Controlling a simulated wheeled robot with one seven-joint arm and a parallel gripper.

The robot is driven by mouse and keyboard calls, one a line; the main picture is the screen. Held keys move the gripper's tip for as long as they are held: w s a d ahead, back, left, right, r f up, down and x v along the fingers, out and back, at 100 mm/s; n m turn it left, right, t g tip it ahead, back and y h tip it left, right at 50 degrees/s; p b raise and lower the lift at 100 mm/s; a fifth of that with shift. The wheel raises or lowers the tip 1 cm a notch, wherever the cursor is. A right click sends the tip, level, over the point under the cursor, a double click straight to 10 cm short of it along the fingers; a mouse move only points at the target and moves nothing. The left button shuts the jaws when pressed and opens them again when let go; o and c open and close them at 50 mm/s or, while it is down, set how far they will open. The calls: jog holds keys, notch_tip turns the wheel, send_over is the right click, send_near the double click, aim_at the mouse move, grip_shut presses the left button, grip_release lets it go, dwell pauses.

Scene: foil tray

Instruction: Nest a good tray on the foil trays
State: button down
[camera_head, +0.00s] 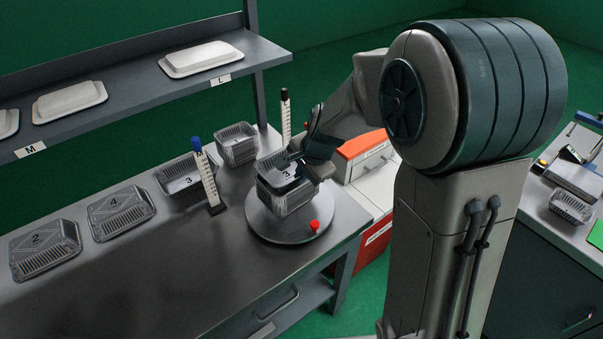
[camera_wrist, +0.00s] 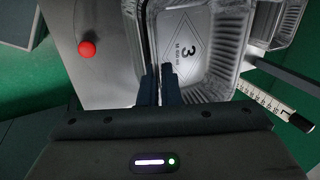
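A foil tray marked 3 (camera_head: 272,184) stands open side up on the stack of foil trays (camera_head: 290,207), which is on a round grey turntable (camera_head: 262,226). From here I cannot tell whether it is fully seated in the stack. The marked tray fills the upper middle of the wrist view (camera_wrist: 190,50). My gripper (camera_head: 294,158) is over its near right side. In the wrist view, my gripper fingers (camera_wrist: 159,82) are close together, with the tray's side wall between them. The lower tray is largely hidden by the upper one and my arm.
Trays marked 2 (camera_head: 45,250) and 4 (camera_head: 121,211) lie upside down on the bench. Another tray marked 3 (camera_head: 179,178) lies open side up. More trays (camera_head: 237,144) stand behind.

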jog(key=shift+r, duration=0.3)
jog(key=c, duration=1.6)
grip_release()
jog(key=shift+o, duration=0.2)
jog(key=v, duration=1.3)
jog(key=shift+s+r, duration=0.15)
jog(key=shift+r, duration=0.2)
